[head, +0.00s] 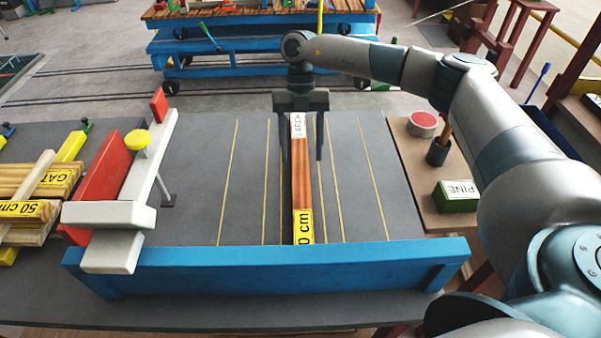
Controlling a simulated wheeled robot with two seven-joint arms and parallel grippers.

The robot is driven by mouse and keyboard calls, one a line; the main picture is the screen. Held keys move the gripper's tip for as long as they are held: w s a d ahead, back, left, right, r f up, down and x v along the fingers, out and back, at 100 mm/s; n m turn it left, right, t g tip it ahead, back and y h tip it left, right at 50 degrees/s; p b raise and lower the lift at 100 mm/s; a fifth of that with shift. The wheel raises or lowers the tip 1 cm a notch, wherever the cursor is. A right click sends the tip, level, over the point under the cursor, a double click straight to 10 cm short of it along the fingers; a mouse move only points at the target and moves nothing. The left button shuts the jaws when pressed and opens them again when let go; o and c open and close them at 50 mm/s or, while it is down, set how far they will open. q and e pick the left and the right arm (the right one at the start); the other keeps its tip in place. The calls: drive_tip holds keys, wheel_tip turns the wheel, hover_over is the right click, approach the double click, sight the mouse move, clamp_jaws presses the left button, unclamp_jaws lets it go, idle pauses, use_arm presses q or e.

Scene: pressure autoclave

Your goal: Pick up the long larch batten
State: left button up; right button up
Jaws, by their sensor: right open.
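The long larch batten (301,187) is a reddish-brown strip lying lengthwise on the grey bench top (192,210). It has a white "LARCH" label at its far end and a yellow label ending in "0 cm" at its near end, by the blue rail. My right gripper (302,155) is over the batten's far end, pointing down. Its fingers are open, one on each side of the batten, with a gap on both sides. Whether the fingertips reach the bench top is hard to tell. My left gripper is not in view.
A blue rail (270,270) runs along the bench's near side. A white and red fixture with a yellow knob (138,140) stands left, beside stacked battens (30,190). Yellow lines mark the clear bench top.

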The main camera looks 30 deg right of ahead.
sight(300, 169)
drive_tip(key=shift+w+p+x, duration=0.2)
drive_tip(key=shift+p+x, duration=0.55)
drive_tip(key=shift+x, duration=1.6)
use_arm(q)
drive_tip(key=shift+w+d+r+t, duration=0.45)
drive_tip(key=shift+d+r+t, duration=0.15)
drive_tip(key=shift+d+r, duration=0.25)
use_arm(e)
drive_tip(key=shift+f, duration=0.1)
drive_tip(key=c, duration=1.4)
